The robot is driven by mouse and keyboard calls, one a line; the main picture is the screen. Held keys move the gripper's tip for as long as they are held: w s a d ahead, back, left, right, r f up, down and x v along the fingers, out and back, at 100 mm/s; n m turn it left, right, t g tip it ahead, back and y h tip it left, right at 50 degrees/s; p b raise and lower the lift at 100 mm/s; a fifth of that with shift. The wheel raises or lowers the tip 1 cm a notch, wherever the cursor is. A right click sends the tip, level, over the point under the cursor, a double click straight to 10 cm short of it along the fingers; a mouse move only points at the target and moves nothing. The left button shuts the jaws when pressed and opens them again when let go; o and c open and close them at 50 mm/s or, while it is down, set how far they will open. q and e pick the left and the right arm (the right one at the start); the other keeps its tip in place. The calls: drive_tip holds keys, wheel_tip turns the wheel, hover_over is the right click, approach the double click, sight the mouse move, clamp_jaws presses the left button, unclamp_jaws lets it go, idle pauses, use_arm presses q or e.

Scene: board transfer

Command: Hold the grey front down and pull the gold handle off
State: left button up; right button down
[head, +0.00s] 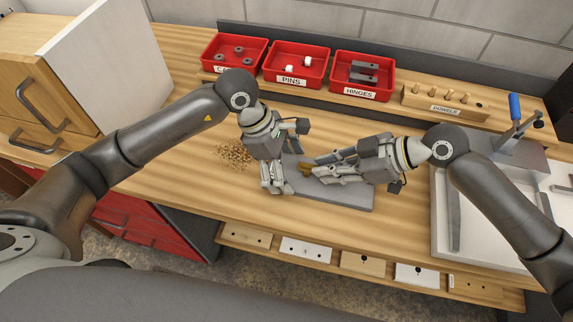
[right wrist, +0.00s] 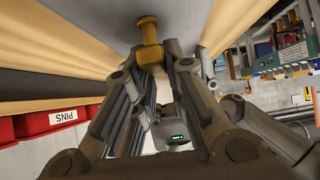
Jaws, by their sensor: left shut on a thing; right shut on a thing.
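The grey front (head: 345,196) lies flat on the wooden bench. The gold handle (head: 306,167) stands on its face, and in the right wrist view the handle (right wrist: 149,38) runs between the grey face and my fingers. My left gripper (head: 284,163) is at the left end of the front, its fingers spread across the front's width and shut on it; the exact contact is partly hidden. My right gripper (head: 315,167) comes in from the right, low over the front, and is shut on the gold handle. The handle still meets the front in the right wrist view.
Red bins labelled PINS (head: 297,66) and HINGES (head: 362,75) stand at the back, with a dowel block (head: 445,103) to their right. Wood chips (head: 234,154) lie left of the front. A pale tray-like fixture (head: 490,215) is at right. The near bench strip is clear.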

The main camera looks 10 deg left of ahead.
drive_tip(key=shift+r, duration=0.2)
drive_tip(key=shift+r, duration=0.65)
drive_tip(key=shift+r, duration=0.35)
drive_tip(key=shift+r, duration=2.45)
drive_tip(key=w+a, duration=0.3)
drive_tip(key=w, duration=0.9)
drive_tip(key=shift+w+f, duration=0.1)
drive_tip(key=shift+f, duration=0.05)
drive_tip(key=shift+f, duration=3.8)
